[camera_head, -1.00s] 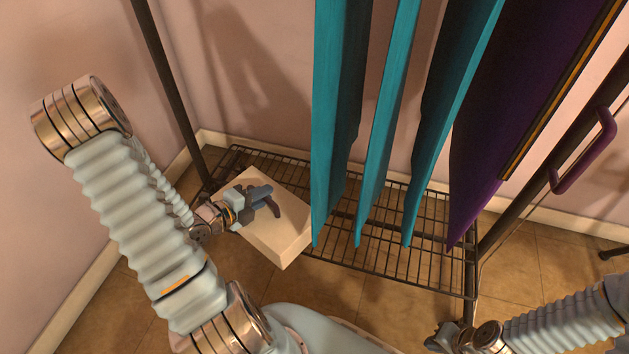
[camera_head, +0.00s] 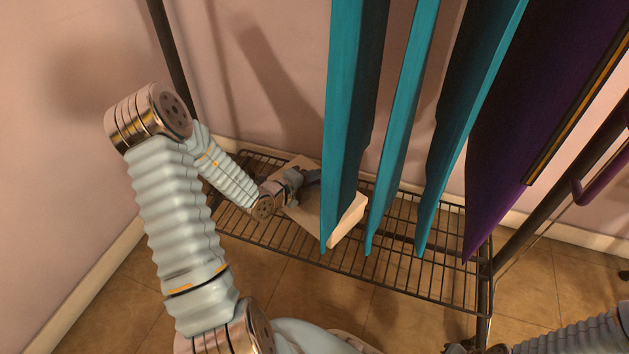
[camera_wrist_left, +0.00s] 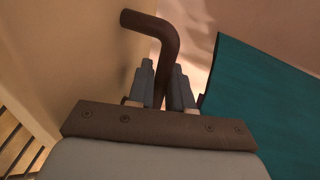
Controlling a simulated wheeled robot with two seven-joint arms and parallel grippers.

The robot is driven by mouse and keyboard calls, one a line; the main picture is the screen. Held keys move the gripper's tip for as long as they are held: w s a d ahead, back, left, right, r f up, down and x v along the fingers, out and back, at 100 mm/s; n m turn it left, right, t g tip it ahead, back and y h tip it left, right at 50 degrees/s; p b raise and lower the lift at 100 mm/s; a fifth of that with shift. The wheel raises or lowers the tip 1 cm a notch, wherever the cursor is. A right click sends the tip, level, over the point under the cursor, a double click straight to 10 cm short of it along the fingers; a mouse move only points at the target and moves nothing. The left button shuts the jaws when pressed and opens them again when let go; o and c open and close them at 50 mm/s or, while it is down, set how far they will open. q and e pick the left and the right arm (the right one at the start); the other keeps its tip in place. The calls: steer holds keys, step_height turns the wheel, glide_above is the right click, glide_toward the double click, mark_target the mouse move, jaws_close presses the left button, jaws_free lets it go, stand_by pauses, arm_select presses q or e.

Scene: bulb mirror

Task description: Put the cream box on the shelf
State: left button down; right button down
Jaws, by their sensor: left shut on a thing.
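The cream box (camera_head: 308,212) is over the left part of the wire shelf (camera_head: 260,232) of the rack. It is partly hidden behind the first teal hanging panel, and one corner shows past it. I cannot tell whether its underside touches the wires. My left gripper (camera_head: 302,180) is at the top of the box, shut on its dark bent handle. In the left wrist view the handle (camera_wrist_left: 168,48) runs between the fingers (camera_wrist_left: 163,88), beside a cream surface. My right gripper (camera_head: 462,349) is barely in view at the bottom edge, and its jaws cannot be made out.
Several teal panels (camera_head: 395,130) and a purple one (camera_head: 520,110) hang above the shelf, the first close against the box. A dark rack post (camera_head: 170,50) stands at the left. The shelf's right part (camera_head: 440,270) is clear. A purple handle (camera_head: 600,180) is at the right.

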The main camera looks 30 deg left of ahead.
arm_select(q)
steer(key=shift+r, duration=0.15)
steer(key=c, duration=1)
jaws_free()
steer(key=shift+s+a, duration=0.1)
steer(key=shift+s, duration=0.05)
steer(key=p+v, duration=0.2)
steer(key=v, duration=0.9)
steer(key=shift+s+r, duration=0.1)
steer(key=shift+s, duration=0.25)
